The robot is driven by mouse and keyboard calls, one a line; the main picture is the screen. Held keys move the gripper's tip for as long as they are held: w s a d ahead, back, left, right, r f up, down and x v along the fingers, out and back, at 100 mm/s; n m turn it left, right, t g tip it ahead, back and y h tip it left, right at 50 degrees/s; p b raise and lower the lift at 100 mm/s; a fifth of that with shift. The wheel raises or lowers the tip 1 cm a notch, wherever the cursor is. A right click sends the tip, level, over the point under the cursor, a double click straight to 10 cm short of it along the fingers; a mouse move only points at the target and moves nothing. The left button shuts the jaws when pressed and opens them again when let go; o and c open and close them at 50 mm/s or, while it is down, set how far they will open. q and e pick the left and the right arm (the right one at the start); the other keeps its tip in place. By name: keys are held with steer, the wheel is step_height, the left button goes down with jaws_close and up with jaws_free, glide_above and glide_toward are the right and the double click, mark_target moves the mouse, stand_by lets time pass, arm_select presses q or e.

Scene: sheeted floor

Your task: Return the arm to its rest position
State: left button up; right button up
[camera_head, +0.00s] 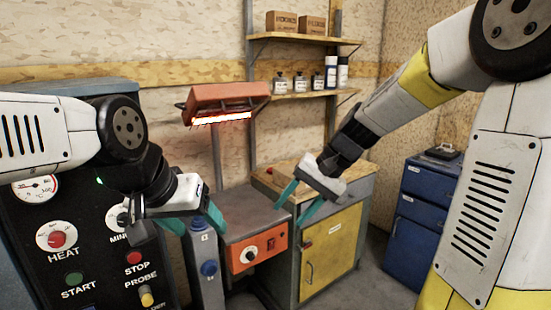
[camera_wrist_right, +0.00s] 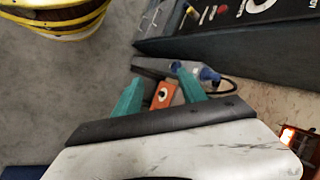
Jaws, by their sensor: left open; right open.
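My right arm comes in from the right in the head view. Its gripper (camera_head: 300,203) is open, with teal fingers apart and nothing between them, in front of the wooden-topped cabinet. In the right wrist view the two teal fingers of this gripper (camera_wrist_right: 158,95) stand apart with an orange box seen beyond them. My left arm comes in from the left. Its gripper (camera_head: 196,229) hangs open in front of the black control panel and the grey post, with no object seen in it.
A black control panel (camera_head: 100,262) with buttons stands at left. A glowing heater lamp (camera_head: 222,100) hangs above an orange-fronted bench unit (camera_head: 262,250). A yellow-door cabinet (camera_head: 330,250) is at centre, a blue drawer cabinet (camera_head: 420,215) at right. Shelves hold bottles and boxes.

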steer(key=s+d+r+n+t+h, duration=0.1)
steer(key=s+d+r+t+h, duration=0.1)
steer(key=s+d, duration=0.3)
steer(key=s+d+r+n+t+h, duration=0.2)
steer(key=s+d, duration=0.3)
steer(key=s, duration=0.3)
steer(key=shift+s+r+t+h, duration=0.3)
steer(key=shift+s+r+t, duration=0.1)
steer(key=shift+t, duration=0.2)
